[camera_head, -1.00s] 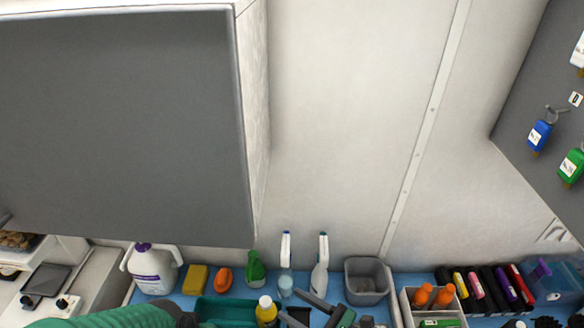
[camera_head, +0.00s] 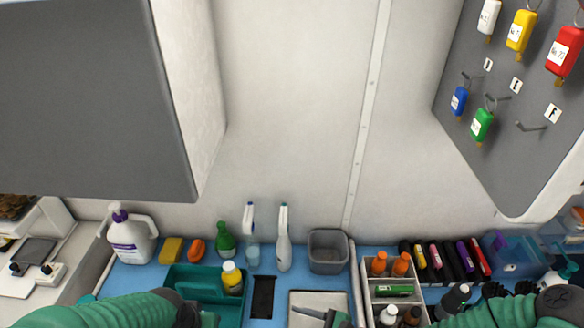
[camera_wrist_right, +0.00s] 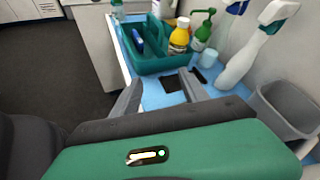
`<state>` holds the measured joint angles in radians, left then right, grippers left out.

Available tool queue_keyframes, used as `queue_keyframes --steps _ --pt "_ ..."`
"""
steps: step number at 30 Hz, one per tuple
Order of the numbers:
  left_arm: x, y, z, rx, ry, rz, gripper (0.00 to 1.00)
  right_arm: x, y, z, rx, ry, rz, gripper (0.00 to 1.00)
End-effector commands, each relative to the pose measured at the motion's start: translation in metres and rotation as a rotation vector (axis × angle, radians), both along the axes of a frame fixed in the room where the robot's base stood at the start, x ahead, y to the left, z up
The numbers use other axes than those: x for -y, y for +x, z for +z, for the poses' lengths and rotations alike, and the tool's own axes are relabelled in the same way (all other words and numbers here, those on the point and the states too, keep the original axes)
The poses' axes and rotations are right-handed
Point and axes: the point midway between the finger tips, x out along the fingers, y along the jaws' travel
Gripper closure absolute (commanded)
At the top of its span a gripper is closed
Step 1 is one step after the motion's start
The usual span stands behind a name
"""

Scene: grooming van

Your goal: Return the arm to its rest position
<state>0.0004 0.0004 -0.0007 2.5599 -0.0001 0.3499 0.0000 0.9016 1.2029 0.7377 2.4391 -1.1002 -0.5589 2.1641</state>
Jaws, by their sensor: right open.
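My right gripper (camera_wrist_right: 160,76) is open in the right wrist view, with nothing between its two grey fingers. It is over the blue counter (camera_wrist_right: 226,98), with the teal caddy (camera_wrist_right: 150,66) beyond the fingertips. In the head view one grey finger and part of the green body of my right gripper (camera_head: 322,316) show at the bottom edge, in front of a pale tray (camera_head: 301,300). My left arm (camera_head: 115,311) comes in at the lower left in front of the teal caddy; its gripper is out of view.
Spray bottles (camera_head: 284,240), a grey bin (camera_head: 328,251) and a white jug (camera_head: 131,238) line the back wall. An organizer with orange bottles (camera_head: 379,263) stands to the right. A grey cabinet (camera_head: 85,100) overhangs at left; a key board (camera_head: 520,130) hangs at right.

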Motion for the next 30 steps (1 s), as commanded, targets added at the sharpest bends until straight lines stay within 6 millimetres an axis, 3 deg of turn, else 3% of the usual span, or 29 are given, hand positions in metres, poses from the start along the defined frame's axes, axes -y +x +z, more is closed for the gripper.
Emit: queue_keyframes --steps 5,9,12,16,21,26,27,30 --pt "0.0 0.0 0.0 0.0 0.0 -0.001 1.0 0.04 -0.023 -0.046 0.091 -0.383 0.2 0.48" --pt "0.0 0.0 0.0 0.0 0.0 -0.001 1.0 0.092 -0.036 -0.066 0.183 -0.74 0.44 0.48" --pt "0.0 0.0 0.0 0.0 0.0 -0.002 1.0 0.139 -0.038 -0.057 0.262 -1.017 0.668 0.48" --pt "0.0 0.0 0.0 0.0 0.0 -0.001 1.0 0.18 -0.037 -0.019 0.351 -1.265 0.938 0.48" --pt "0.0 0.0 0.0 0.0 0.0 -0.001 1.0 0.193 -0.041 0.036 0.469 -1.393 1.187 0.48" --pt "0.0 0.0 0.0 0.0 0.0 -0.001 1.0 0.181 -0.05 0.079 0.625 -1.403 1.349 0.48" --pt "0.0 0.0 -0.022 0.002 0.0 -0.001 1.0 0.181 -0.052 0.056 0.63 -1.393 1.363 0.48" --pt "0.001 -0.001 -0.056 -0.001 0.0 -0.001 1.0 0.184 -0.052 0.021 0.623 -1.391 1.361 0.48"
